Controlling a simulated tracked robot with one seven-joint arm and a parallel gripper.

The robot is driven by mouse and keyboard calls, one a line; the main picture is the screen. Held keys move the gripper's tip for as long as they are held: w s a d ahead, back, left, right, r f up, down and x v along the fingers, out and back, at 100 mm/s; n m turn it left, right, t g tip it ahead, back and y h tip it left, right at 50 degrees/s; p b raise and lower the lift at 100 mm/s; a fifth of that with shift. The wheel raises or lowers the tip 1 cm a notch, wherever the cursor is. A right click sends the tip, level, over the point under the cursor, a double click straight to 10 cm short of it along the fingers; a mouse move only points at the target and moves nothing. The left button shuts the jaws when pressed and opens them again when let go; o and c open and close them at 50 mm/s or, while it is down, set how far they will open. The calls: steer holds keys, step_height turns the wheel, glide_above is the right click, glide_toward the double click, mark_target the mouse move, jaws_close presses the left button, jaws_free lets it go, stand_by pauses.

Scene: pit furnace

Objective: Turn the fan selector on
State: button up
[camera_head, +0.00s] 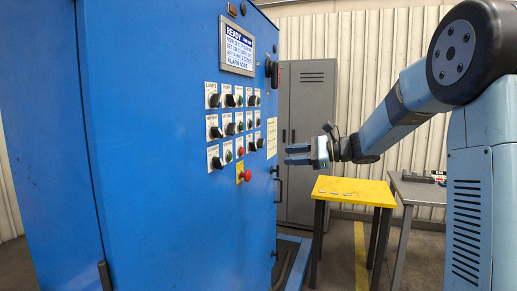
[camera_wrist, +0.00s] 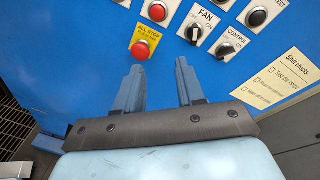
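The fan selector (camera_wrist: 194,33) is a small black rotary knob on a white plate marked FAN, with OFF and ON marks, on the blue panel in the wrist view. I cannot tell its exact setting. In the head view it is one of the small knobs in the bottom row. My gripper (camera_wrist: 159,65) is open and empty, and its two fingers point at the panel below the fan selector in the wrist view. In the head view my gripper (camera_head: 290,154) is apart from the panel, to its right.
A similar CONTROL selector (camera_wrist: 226,49) sits right beside the fan selector. A red ALL STOP button (camera_wrist: 141,48) on a yellow plate lies near the left finger. A paper note (camera_wrist: 283,80) is at right. A yellow table (camera_head: 353,190) stands below my arm.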

steer(key=m+t+y, duration=0.2)
glide_toward(253, 147)
steer(key=x, duration=0.8)
steer(key=shift+w+r, duration=0.1)
steer(key=shift+w, duration=0.25)
jaws_close()
